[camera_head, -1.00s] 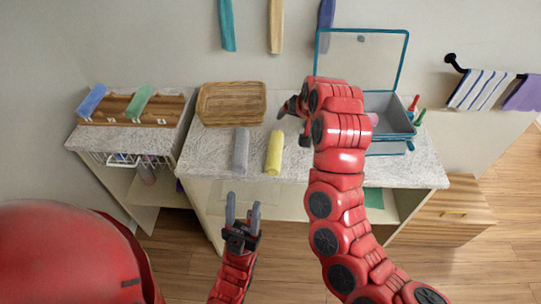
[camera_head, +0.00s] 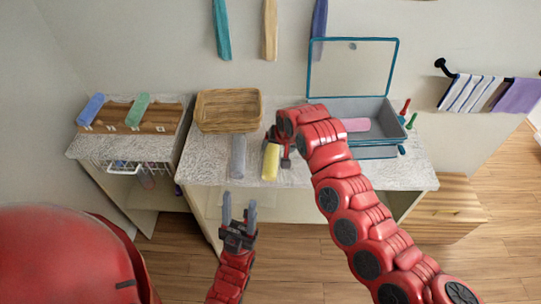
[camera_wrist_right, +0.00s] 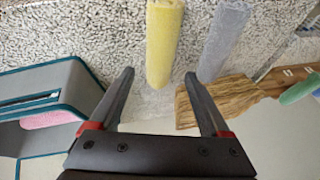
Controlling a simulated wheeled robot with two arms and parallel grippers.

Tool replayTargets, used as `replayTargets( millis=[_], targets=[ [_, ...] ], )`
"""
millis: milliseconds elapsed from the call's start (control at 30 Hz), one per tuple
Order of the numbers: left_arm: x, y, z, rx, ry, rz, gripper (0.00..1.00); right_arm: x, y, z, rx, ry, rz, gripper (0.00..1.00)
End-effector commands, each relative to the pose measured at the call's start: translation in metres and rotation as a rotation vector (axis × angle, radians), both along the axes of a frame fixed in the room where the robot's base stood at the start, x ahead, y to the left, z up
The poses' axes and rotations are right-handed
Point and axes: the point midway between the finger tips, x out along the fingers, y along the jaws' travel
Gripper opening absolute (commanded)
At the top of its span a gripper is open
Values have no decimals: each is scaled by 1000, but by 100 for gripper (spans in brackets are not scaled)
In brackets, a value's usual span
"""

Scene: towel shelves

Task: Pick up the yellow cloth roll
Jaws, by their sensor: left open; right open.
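The yellow cloth roll (camera_head: 271,162) lies on the speckled counter, right of a grey cloth roll (camera_head: 238,157). My right gripper (camera_head: 278,148) is at the far end of the yellow roll, which it partly hides in the head view. In the right wrist view the yellow roll (camera_wrist_right: 163,45) shows beyond and between the open fingers of my right gripper (camera_wrist_right: 158,92), with nothing held. The grey roll (camera_wrist_right: 222,40) is beside it. My left gripper (camera_head: 239,212) is open and empty in front of the counter's front edge.
A wooden tray (camera_head: 229,127) stands behind the rolls. A grey lidded box (camera_head: 385,108) with teal edges stands open at right, a pink roll (camera_head: 355,125) inside. A wooden rack (camera_head: 158,116) at left holds blue (camera_head: 91,109) and green (camera_head: 138,110) rolls.

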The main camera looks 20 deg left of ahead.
Motion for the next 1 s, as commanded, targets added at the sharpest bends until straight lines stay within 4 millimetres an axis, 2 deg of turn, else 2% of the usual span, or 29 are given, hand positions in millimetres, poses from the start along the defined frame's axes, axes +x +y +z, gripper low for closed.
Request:
replayTargets(
  millis=[200, 367, 467, 600, 800, 1000],
  targets=[
    [0, 0, 10, 0, 0, 0, 50, 6, 5, -20, -5, 4, 0, 81],
    [0, 0, 14, 0, 0, 0, 50, 8, 8, -27, -2, 3, 0, 81],
    [0, 0, 23, 0, 0, 0, 50, 10, 13, -35, -4, 5, 1, 81],
    [0, 0, 30, 0, 0, 0, 50, 13, 20, -53, -5, 5, 2, 81],
    [0, 0, 29, 0, 0, 0, 50, 19, 24, -70, -4, 4, 1, 81],
    [0, 0, 29, 0, 0, 0, 50, 21, 24, -73, 0, 3, -3, 81]
  ],
)
